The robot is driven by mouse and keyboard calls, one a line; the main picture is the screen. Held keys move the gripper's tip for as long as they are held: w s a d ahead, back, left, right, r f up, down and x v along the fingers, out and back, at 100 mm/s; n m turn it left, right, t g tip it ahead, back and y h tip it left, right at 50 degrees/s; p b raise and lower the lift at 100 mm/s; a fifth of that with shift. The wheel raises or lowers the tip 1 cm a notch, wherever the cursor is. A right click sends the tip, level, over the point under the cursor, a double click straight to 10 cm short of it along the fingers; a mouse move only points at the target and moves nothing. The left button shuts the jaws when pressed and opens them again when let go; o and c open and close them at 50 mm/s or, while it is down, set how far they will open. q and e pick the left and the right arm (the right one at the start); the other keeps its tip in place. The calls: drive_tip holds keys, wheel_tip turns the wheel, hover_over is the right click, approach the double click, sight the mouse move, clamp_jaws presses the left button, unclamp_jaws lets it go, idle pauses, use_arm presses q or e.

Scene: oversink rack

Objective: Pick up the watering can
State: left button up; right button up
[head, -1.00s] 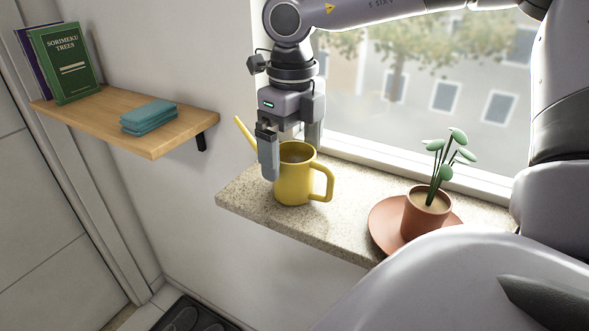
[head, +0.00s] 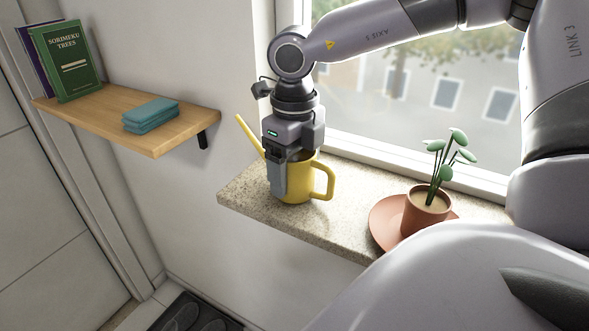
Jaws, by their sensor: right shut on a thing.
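The yellow watering can (head: 304,185) stands upright on the speckled stone sill (head: 345,222), its spout pointing up to the left and its handle to the right. My right gripper (head: 285,185) points down at the can, one finger in front of the body. It is shut on the can. The far finger is hidden behind the can and the gripper. My left gripper is not in view.
A potted plant (head: 426,212) stands on a terracotta saucer (head: 382,226) to the right of the can. A window is behind the sill. A wooden shelf (head: 185,133) at left holds books (head: 68,62) and folded teal cloths (head: 150,116). A dark tray with footwear (head: 190,315) lies below.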

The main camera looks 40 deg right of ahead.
drive_tip(key=shift+r, duration=0.1)
wheel_tip(320, 180, up, 20)
drive_tip(key=shift+p, duration=0.3)
idle(0.3)
